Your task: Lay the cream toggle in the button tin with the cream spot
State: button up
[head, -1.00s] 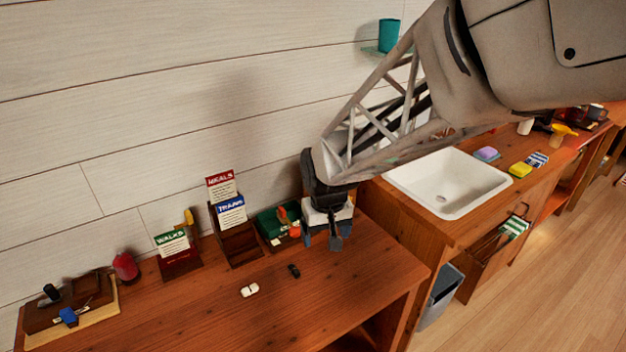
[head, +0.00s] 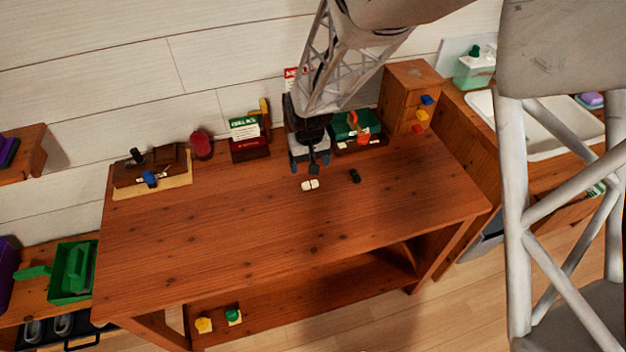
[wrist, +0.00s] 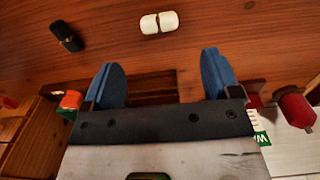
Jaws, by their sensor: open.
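The cream toggle (head: 310,185) lies on the wooden desk, near its middle toward the back. It also shows in the wrist view (wrist: 159,22), ahead of the fingertips. My gripper (head: 312,166) hangs over the desk just behind the toggle, apart from it. In the wrist view my gripper (wrist: 163,70) has its two blue fingers spread with nothing between them. I cannot make out a button tin with a cream spot in these frames.
A black toggle (head: 355,176) lies to the right of the cream one. Behind stand a green-topped box (head: 357,126), a card holder (head: 250,148), a red object (head: 202,144) and a wooden drawer unit (head: 409,94). The front of the desk (head: 270,240) is clear.

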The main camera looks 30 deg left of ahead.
aim_at(309, 181)
jog(key=shift+f, duration=0.1)
jog(key=shift+f, duration=1.2)
jog(key=shift+f, duration=0.1)
jog(key=shift+f, duration=2.5)
jog(key=c, duration=1.1)
jog(key=shift+r, duration=0.15)
